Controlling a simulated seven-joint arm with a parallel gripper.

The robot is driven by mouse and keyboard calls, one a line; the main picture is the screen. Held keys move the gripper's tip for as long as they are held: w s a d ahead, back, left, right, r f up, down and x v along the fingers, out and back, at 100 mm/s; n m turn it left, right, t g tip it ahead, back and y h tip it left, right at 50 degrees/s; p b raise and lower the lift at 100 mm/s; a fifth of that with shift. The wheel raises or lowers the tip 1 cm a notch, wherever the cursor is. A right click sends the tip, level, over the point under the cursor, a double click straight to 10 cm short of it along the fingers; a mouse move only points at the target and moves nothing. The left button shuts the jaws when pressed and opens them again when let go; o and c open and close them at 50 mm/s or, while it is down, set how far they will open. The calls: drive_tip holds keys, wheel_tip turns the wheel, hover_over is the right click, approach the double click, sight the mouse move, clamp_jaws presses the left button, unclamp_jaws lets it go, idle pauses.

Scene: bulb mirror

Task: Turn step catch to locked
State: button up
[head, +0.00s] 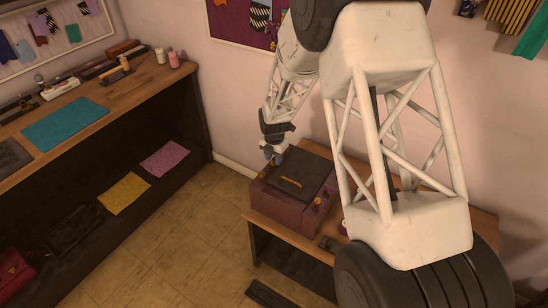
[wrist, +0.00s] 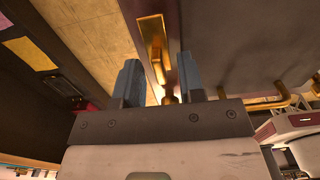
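The burgundy case (head: 272,209) with a dark lid stands on a wooden table. My gripper (head: 274,155) is at the case's far left corner in the head view. In the wrist view, my gripper (wrist: 159,60) has two blue-grey fingers spread apart. A brass catch (wrist: 154,45), which looks like the step catch, shows on the case edge between and beyond the fingers. A small brass knob (wrist: 168,91) shows nearer the palm. I see no clear contact with either finger. The catch is too small in the head view to read its position.
A brass handle (head: 290,183) lies on the lid, and another brass fitting (head: 319,202) is on the case's right side. A long workbench (head: 120,90) with tools is at the left. Tiled floor (head: 185,215) lies open between bench and table.

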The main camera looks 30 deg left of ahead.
drive_tip(key=shift+c, duration=0.3)
clamp_jaws()
